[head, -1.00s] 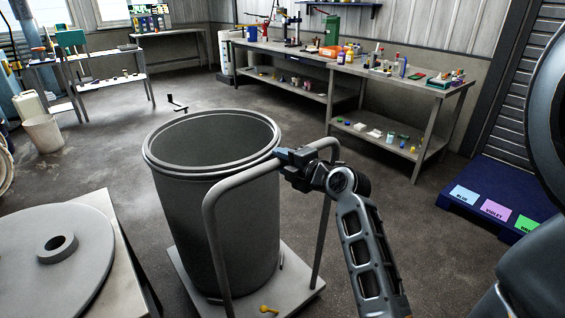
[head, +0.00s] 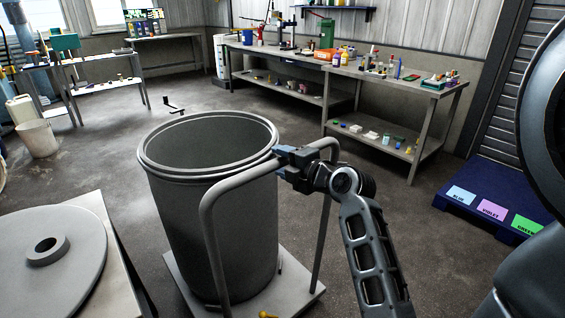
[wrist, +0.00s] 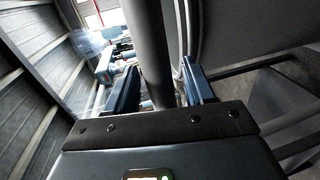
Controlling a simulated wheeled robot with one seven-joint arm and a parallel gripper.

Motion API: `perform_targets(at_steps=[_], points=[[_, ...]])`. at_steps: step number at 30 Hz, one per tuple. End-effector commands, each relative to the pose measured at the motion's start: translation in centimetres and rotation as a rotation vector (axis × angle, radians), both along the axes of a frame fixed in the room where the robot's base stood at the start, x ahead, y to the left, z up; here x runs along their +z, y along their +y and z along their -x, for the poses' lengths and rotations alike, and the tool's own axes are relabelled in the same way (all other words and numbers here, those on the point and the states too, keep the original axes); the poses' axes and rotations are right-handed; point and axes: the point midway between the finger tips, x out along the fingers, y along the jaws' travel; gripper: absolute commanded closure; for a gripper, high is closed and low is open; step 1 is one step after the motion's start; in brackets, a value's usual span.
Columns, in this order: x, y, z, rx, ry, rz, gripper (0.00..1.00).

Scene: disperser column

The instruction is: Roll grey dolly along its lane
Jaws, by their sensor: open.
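The grey dolly (head: 296,296) stands on the floor in the head view, carrying a large open grey drum (head: 215,225). Its tubular push handle (head: 238,180) rises at the near side and passes in front of the drum. My gripper (head: 281,158) is at the top bar of the handle. In the wrist view my gripper (wrist: 158,88) has its two blue fingers apart, with the handle bar (wrist: 148,45) running between them. A gap shows beside the bar, so the fingers are not clamped on it. The dolly's wheels are hidden.
A table with a round grey lid (head: 85,275) stands close on the left. A blue platform with BLUE, VIOLET and green labels (head: 495,205) is at the right. Workbenches (head: 400,85) line the back. A small dark bracket-like item (head: 174,104) lies beyond the drum.

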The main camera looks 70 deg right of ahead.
Motion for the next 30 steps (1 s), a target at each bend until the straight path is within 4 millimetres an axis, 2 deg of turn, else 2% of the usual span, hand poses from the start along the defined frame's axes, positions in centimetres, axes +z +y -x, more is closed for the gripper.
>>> perform_targets(at_steps=[9, 15, 30], points=[[0.6, 2.5, 4.0, -0.001, 0.002, 0.000, 0.47], [1.1, 3.6, 5.9, 0.000, 0.002, -0.001, 0.47], [1.4, 3.9, 6.3, 0.000, 0.002, -0.001, 0.47]])
